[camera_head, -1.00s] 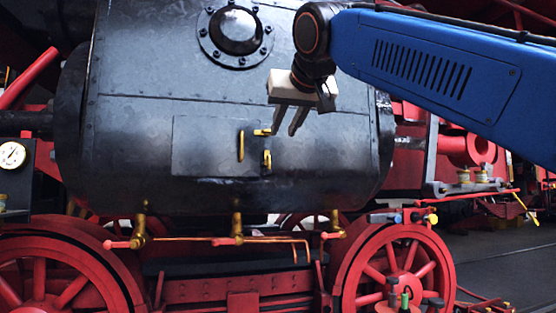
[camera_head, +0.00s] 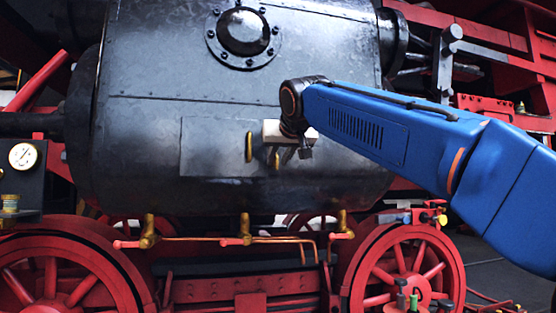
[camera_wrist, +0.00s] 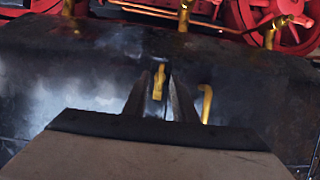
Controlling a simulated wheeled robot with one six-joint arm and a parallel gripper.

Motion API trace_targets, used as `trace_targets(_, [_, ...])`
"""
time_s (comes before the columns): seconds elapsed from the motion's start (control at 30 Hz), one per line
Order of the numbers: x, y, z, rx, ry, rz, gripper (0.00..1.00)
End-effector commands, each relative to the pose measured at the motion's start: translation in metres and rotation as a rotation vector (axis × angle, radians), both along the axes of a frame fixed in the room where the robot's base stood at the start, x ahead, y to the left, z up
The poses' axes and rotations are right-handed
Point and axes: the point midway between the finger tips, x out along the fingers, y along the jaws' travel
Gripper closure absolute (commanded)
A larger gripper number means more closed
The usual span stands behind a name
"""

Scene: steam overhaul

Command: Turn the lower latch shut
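The lower latch (camera_head: 277,160) is a small brass piece at the right edge of the dark door panel (camera_head: 212,150) on the black boiler. It stands roughly upright. In the wrist view the lower latch (camera_wrist: 159,82) shows between my two fingertips, with dark gaps on both sides. My gripper (camera_wrist: 158,78) is open and points at the panel; I cannot tell whether a finger touches the latch. In the head view my gripper (camera_head: 288,150) is just right of and above the latch, its fingers mostly hidden. The upper latch is hidden behind my gripper.
A brass door handle (camera_head: 248,147) stands left of the latch; it also shows in the wrist view (camera_wrist: 206,103). Below the boiler run several brass taps (camera_head: 245,229) and a copper pipe (camera_head: 195,239). Red wheels (camera_head: 407,262) stand lower down.

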Motion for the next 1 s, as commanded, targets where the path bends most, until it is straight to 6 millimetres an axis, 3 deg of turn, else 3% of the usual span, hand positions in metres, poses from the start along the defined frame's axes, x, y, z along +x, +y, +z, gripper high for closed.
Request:
trace_targets(0.37, [0.0044,0.0014,-0.0019,0.0,0.0,0.0,0.75])
trace_targets(0.47, [0.0043,0.0012,-0.0018,0.0,0.0,0.0,0.99])
trace_targets(0.5, [0.0043,0.0012,-0.0018,0.0,0.0,0.0,1.0])
trace_targets(1.0, [0.0034,0.0038,-0.0015,-0.107,-0.032,0.002,1.0])
